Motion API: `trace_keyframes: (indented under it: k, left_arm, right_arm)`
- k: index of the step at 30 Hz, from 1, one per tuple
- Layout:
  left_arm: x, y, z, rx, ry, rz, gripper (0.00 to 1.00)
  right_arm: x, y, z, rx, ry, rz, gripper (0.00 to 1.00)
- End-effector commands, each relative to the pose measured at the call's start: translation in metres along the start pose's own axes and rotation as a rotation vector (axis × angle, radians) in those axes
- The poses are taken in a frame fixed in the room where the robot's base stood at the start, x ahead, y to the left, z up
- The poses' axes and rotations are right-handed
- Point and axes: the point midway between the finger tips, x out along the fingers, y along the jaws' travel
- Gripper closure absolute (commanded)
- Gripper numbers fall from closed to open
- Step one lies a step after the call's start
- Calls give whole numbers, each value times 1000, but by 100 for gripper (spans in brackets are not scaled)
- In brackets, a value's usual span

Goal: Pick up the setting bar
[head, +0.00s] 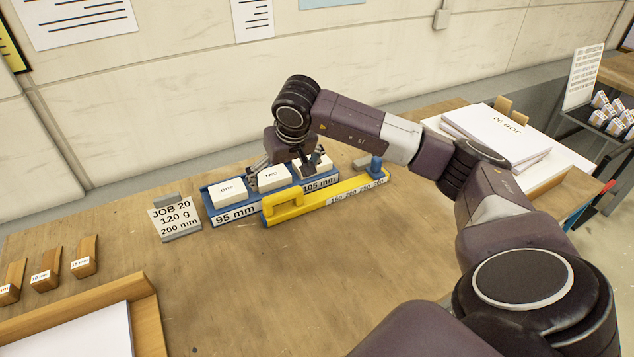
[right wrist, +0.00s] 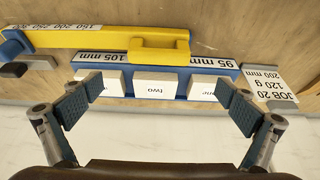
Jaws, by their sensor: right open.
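The yellow bar (head: 325,198), which I take for the setting bar, lies on the table in front of the blue rack. It has a raised yellow handle at its left end, a number scale and a blue knob (head: 376,165) at its right end. The right wrist view shows the bar (right wrist: 100,38) and its handle (right wrist: 160,48) beyond the fingertips. My right gripper (head: 284,160) is open and empty above the blue rack, apart from the bar. Its spread fingers (right wrist: 158,90) frame the white blocks in the right wrist view. My left gripper is not in view.
The blue rack (head: 234,213), labelled 95 mm and 105 mm, holds white blocks such as "one" (head: 229,191) and "two" (head: 273,178). A JOB 20 card (head: 175,218) stands to its left. A paper stack (head: 497,135) lies right. The front middle table is clear.

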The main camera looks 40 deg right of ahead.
Motion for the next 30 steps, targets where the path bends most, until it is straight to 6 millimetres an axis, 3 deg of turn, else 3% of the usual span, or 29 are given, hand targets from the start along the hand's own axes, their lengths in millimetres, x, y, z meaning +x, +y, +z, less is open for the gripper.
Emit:
trace_keyframes:
  k: [1,4,10,18,25,30]
  left_arm:
    - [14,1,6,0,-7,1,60]
    - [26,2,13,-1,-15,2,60]
    - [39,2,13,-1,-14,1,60]
    - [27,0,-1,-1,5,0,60]
    - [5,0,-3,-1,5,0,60]
    - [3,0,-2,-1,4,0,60]
  right_arm:
    - [13,0,5,0,0,0,0]
    - [24,0,10,0,0,0,0]
    - [38,0,15,0,0,-1,0]
    - [62,0,15,1,-4,0,0]
    - [91,3,13,2,-6,0,0]
    - [111,3,13,1,-2,-1,0]
